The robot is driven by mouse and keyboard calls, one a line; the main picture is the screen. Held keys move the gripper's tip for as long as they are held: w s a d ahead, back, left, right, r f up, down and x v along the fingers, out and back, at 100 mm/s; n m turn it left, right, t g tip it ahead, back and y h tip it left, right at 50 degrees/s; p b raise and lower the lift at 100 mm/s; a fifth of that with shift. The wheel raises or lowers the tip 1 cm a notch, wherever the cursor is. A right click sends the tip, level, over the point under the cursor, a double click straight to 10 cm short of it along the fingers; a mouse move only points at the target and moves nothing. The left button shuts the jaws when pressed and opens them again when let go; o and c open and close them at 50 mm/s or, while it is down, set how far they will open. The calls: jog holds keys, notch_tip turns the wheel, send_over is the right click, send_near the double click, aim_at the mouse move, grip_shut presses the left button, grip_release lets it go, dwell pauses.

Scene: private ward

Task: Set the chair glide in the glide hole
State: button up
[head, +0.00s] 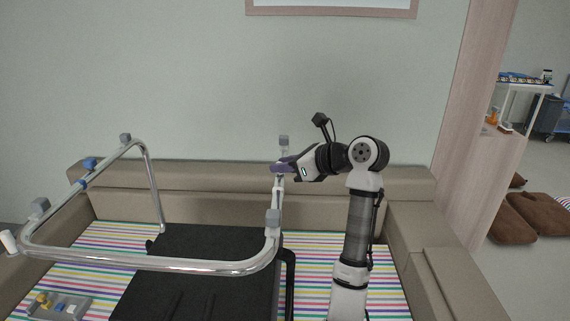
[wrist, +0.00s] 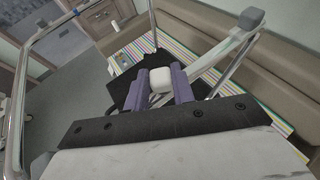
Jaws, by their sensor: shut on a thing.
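The frame's side bar runs from near the fingers to a grey glide (wrist: 250,18). The glide hole cannot be made out, and contact between held glide and frame cannot be told.
The chair lies on a couch (head: 340,200) with a striped seat. A grey tray (head: 73,301) with several small coloured parts is at the lower left. A blue piece (head: 90,163) sits on the frame's left bar. The wall is behind the couch's backrest.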

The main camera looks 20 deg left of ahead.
jog(key=shift+f, duration=0.2)
jog(key=o, duration=1)
jog(key=shift+o, duration=0.2)
jog(key=shift+d, duration=0.1)
jog(key=s+d+r+p, duration=0.1)
jog(key=s+d+r, duration=0.2)
jog(key=d+r, duration=0.6)
jog(key=d, duration=0.3)
jog(key=shift+r, duration=0.15)
jog(key=shift+d, duration=0.1)
